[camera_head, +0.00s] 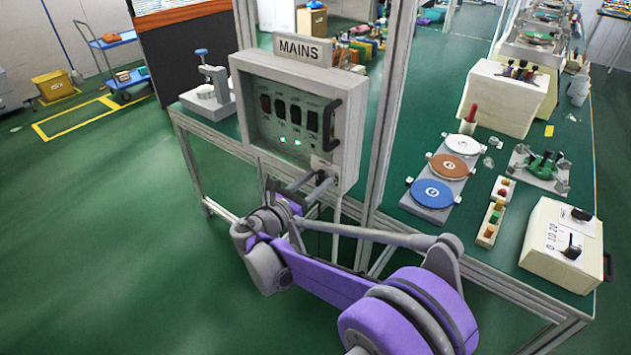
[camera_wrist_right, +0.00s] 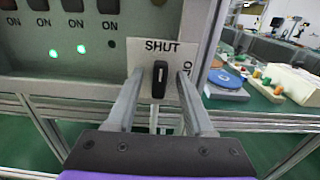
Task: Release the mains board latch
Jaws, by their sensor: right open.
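The mains board (camera_head: 240,75) is a pale grey box with a MAINS sign, mounted on the aluminium frame. Its latch (camera_wrist_right: 160,72) is a small black upright knob on a white plate at the box's lower right corner. The knob stands upright under the word SHUT; sideways lettering at the plate's right edge is partly hidden by a finger. My right gripper (camera_head: 313,187) is open in front of the latch. In the right wrist view its two fingers stand either side of the knob, with gaps showing. My left gripper is not in view.
The board has a row of dark switches (camera_head: 296,116) marked ON, two green lamps lit below, and a black handle (camera_head: 331,125) at its right edge. A frame post (camera_head: 392,110) stands just right of it. The bench right holds coloured discs (camera_head: 432,193) and a cream control box (camera_head: 560,245).

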